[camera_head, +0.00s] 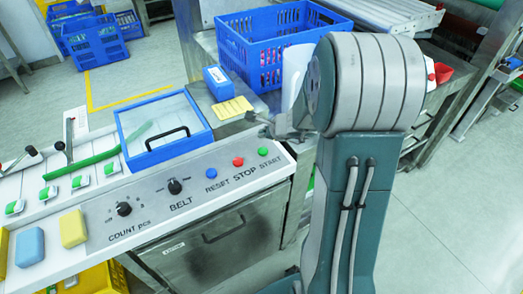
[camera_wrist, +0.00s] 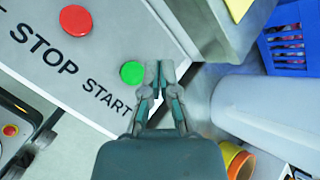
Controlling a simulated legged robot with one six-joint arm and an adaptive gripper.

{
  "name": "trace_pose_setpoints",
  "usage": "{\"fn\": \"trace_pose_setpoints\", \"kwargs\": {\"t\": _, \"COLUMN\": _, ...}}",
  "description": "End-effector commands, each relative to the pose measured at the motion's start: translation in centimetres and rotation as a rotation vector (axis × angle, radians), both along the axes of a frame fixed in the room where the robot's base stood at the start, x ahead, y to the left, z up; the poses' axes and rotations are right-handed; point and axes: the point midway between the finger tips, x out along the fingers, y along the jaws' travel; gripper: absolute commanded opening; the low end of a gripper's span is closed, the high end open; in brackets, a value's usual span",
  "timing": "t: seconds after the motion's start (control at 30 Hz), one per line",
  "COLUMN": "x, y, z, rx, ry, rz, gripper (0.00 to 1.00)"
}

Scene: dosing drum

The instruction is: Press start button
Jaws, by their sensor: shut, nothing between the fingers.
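The green start button (camera_head: 262,152) sits on the sloped white panel, above the printed word START. It also shows in the wrist view (camera_wrist: 132,73), just left of my fingertips. My gripper (camera_wrist: 160,74) is shut and empty, its fingertips beside the button's right edge in that picture. In the head view my gripper (camera_head: 258,122) is above and beyond the button, near the panel's far right end. I cannot tell its height over the panel. The red stop button (camera_head: 238,162) is left of the start button and shows in the wrist view (camera_wrist: 75,20).
A blue reset button (camera_head: 211,173) and two black knobs, BELT (camera_head: 174,186) and COUNT (camera_head: 123,209), are further left. A blue-framed clear lid (camera_head: 163,127) with a black handle lies behind the panel. A blue crate (camera_head: 272,42) stands at the back.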

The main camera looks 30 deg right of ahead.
Motion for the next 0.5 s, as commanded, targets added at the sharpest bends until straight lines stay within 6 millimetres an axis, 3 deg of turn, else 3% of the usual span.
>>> {"fn": "trace_pose_setpoints", "kwargs": {"t": 0.23, "x": 0.0, "y": 0.0, "z": -3.2, "rx": 0.001, "ry": 0.003, "rz": -0.001, "gripper": 0.00}}
{"fn": "trace_pose_setpoints", "kwargs": {"t": 0.5, "x": 0.0, "y": 0.0, "z": -4.7, "rx": -0.002, "ry": 0.000, "rz": 0.000, "gripper": 0.00}}
